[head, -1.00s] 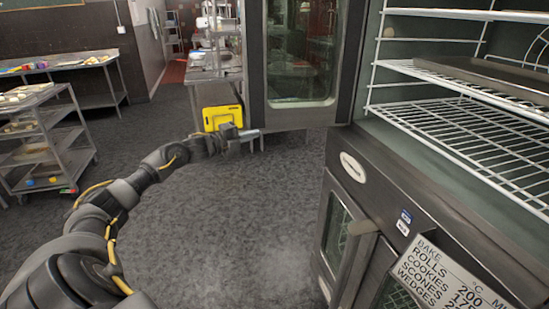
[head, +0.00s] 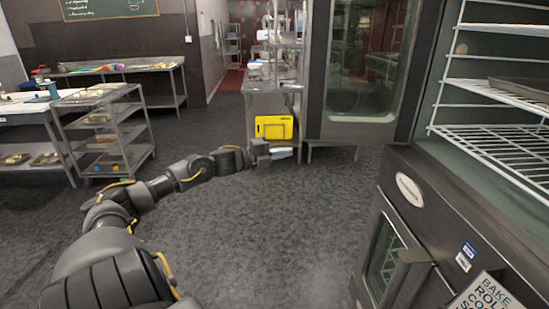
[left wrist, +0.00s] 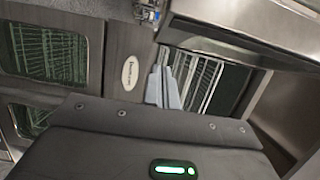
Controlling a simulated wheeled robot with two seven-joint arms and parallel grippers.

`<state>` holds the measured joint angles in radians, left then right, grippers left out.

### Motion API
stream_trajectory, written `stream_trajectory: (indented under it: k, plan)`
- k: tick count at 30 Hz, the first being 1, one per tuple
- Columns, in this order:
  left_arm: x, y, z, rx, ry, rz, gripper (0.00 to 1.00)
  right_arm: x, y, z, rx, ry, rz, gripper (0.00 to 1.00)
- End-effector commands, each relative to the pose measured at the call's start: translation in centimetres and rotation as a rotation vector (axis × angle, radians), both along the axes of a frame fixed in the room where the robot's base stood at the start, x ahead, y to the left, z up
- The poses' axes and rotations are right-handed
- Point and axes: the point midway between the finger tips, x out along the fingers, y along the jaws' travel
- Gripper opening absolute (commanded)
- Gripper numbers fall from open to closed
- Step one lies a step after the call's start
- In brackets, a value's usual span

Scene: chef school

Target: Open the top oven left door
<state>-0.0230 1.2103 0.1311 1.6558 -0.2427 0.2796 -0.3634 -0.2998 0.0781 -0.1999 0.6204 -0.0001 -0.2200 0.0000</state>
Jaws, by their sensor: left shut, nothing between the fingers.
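The top oven's left door (head: 318,70) looks swung wide open: a dark-framed panel with a tall window, standing out leftward from the oven's far edge. White wire racks (head: 505,141) show inside the open top oven at the right. My left gripper (head: 280,154) is shut and empty, just below and left of the door's lower left corner, apart from it. In the left wrist view its fingers (left wrist: 165,86) are together, with racks and the oven's oval badge (left wrist: 130,73) beyond. My right gripper is not in view.
The lower oven (head: 430,200) stands close on the right, its door shut, with a handle (head: 405,275) jutting out. A trolley (head: 115,135) stands at left. The grey floor (head: 240,225) in the middle is clear.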

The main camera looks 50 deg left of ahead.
Motion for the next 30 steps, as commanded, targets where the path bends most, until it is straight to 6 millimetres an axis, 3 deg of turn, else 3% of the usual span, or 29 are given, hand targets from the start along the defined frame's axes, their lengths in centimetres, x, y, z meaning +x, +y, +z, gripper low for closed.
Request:
stream_trajectory:
  k: [10,27,30]
  plan:
    - [-2.2,1.3,0.0,0.0,0.001,0.0,0.0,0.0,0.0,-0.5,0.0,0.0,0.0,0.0]
    - [-2.4,1.6,0.1,-0.013,0.006,0.006,0.0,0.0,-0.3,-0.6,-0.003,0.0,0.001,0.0]
    - [-1.9,4.0,-0.5,-0.051,0.036,0.09,0.0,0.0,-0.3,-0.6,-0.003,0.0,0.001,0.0]
